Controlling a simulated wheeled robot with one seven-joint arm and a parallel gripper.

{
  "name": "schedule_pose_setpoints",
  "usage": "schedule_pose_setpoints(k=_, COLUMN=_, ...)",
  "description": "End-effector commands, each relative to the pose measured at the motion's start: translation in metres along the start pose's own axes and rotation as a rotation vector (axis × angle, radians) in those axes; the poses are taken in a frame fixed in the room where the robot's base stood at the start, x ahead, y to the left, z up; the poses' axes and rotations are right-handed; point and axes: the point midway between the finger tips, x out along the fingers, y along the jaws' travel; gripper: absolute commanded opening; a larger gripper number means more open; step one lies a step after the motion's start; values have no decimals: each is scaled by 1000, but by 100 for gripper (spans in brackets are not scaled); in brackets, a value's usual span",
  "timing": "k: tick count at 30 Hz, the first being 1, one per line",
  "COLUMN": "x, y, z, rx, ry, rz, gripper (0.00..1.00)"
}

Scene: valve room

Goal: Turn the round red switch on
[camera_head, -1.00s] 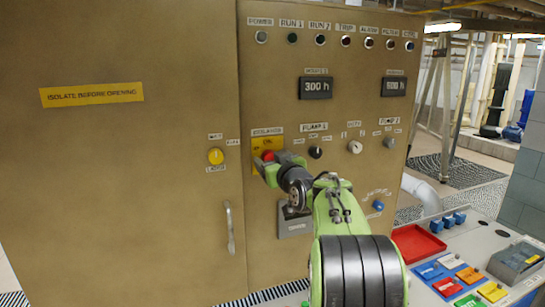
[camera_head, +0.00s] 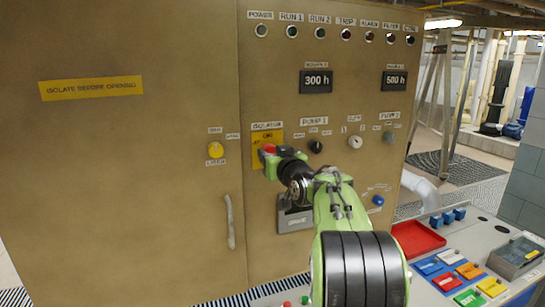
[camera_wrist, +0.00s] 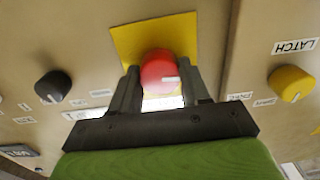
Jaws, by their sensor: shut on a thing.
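The round red switch (camera_wrist: 160,72) sits on a yellow plate (camera_wrist: 122,40) on the tan cabinet. In the wrist view it lies between my gripper's two dark fingers (camera_wrist: 161,88), which are closed on its sides. A pale mark shows on its face. In the head view the red switch (camera_head: 268,149) is partly hidden by my gripper (camera_head: 272,153), and the yellow plate (camera_head: 257,160) shows under the isolator label.
A yellow latch knob (camera_head: 215,150) and a door handle (camera_head: 230,222) are to the left. A black knob (camera_head: 316,146) and a white knob (camera_head: 355,142) are to the right. A desk with a red tray (camera_head: 418,240) stands at the lower right.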

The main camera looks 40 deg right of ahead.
Motion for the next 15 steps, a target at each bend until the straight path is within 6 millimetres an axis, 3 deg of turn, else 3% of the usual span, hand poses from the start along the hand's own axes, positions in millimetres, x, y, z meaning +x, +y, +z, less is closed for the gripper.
schedule_pose_setpoints(k=15, x=0, y=0, z=2, rx=471, ry=11, rz=0, gripper=16)
